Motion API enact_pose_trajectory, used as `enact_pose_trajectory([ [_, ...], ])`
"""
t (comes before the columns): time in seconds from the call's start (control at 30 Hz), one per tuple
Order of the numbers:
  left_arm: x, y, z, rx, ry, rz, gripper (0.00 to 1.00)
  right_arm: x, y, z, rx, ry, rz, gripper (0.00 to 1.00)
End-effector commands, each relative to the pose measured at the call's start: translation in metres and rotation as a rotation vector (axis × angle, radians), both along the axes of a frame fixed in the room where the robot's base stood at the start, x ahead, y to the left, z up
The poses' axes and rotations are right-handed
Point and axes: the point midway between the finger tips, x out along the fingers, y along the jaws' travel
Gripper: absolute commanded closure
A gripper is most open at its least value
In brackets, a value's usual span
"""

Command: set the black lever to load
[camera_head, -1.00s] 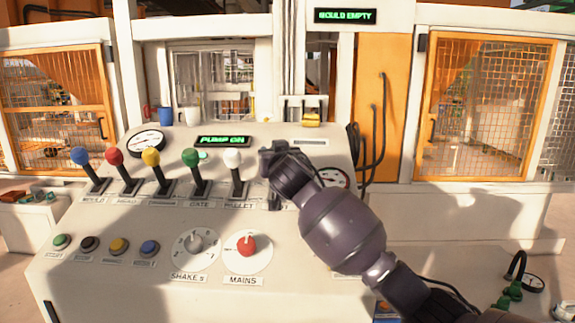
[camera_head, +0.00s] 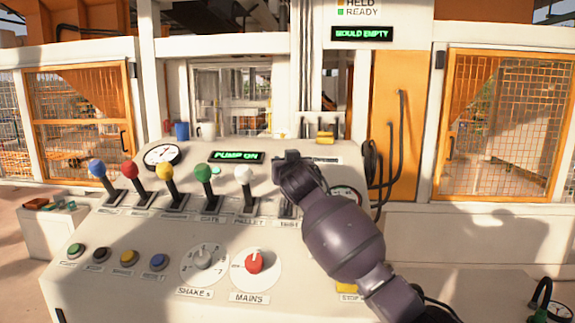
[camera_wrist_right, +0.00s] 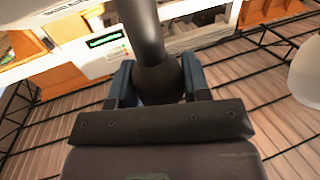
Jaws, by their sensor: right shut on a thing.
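The black lever (camera_wrist_right: 157,78) shows in the right wrist view as a dark shaft with a rounded knob between my two blue fingers. My right gripper (camera_wrist_right: 157,88) is shut on that knob. In the head view my right gripper (camera_head: 288,160) is at the right end of the lever row and hides the knob. The lever's slot (camera_head: 286,208) shows partly below it. I cannot read the position marks of this lever. My left gripper is not in view.
The white lever (camera_head: 244,175) stands close to the left of my gripper, then green, yellow, red and blue ones. Buttons, a SHAKE dial (camera_head: 204,260) and a red MAINS knob (camera_head: 254,262) are lower on the panel. A black hose (camera_head: 372,165) hangs at right.

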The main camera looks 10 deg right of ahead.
Motion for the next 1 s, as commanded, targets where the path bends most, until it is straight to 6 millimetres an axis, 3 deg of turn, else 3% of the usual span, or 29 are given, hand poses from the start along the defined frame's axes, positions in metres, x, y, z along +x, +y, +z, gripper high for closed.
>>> enact_pose_trajectory([
  [0.23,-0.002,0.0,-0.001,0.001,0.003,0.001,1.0,0.001,-0.003,-0.004,-0.002,0.006,-0.006,0.99],
  [0.27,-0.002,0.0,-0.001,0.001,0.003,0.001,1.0,0.001,-0.003,-0.004,-0.002,0.007,-0.006,0.54],
  [0.4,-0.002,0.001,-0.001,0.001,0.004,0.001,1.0,0.001,-0.002,-0.003,-0.002,0.005,-0.004,0.32],
  [0.77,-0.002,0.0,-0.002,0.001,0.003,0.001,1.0,-0.002,0.0,-0.002,0.0,0.002,-0.001,0.31],
  [1.0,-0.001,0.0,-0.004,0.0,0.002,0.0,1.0,-0.024,0.0,-0.003,0.001,0.002,0.0,0.31],
])
